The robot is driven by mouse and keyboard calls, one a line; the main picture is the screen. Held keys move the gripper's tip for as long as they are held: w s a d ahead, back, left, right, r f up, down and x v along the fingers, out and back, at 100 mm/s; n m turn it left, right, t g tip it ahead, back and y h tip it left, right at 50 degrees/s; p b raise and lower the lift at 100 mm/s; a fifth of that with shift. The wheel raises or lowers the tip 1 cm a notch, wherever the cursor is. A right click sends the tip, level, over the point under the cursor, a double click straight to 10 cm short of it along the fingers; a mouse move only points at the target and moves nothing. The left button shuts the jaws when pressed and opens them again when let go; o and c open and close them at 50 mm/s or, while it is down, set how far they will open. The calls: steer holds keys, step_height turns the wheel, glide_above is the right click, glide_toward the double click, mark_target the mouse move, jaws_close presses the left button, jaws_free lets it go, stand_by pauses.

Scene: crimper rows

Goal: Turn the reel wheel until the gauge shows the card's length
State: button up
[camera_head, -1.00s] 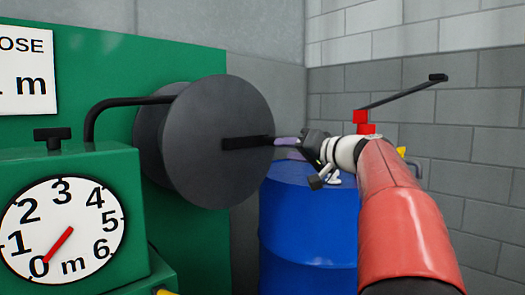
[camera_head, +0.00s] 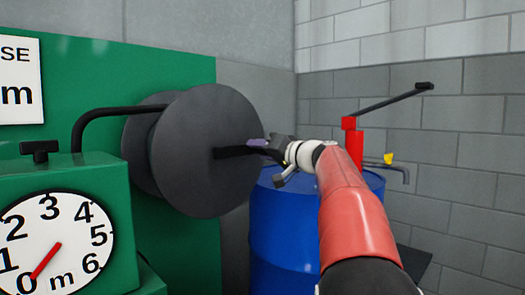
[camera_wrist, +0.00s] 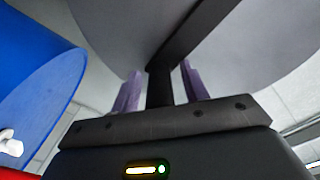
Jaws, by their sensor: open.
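The reel wheel (camera_head: 200,175) is a dark grey disc with a black handle (camera_head: 228,152) on its face; the handle also shows in the wrist view (camera_wrist: 160,86). My gripper (camera_head: 258,144) is at the handle's outer end. In the wrist view its two purple fingers (camera_wrist: 160,88) are apart, one on each side of the handle. Contact cannot be told. The round white gauge (camera_head: 85,243), numbered 0 to 6 in m, has a red needle pointing at about 0. The white card (camera_head: 18,75) is cut off at the left; only "SE" and "m" show, its number hidden.
A green housing (camera_head: 90,185) carries the gauge, with a black knob (camera_head: 40,150) on top. A blue drum (camera_head: 290,240) stands right of the wheel, below my arm. A red post with a black lever (camera_head: 395,96) stands behind. A grey block wall closes the back.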

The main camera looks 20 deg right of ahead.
mark_target(213, 196)
jaws_close()
steer(key=shift+f, duration=0.1)
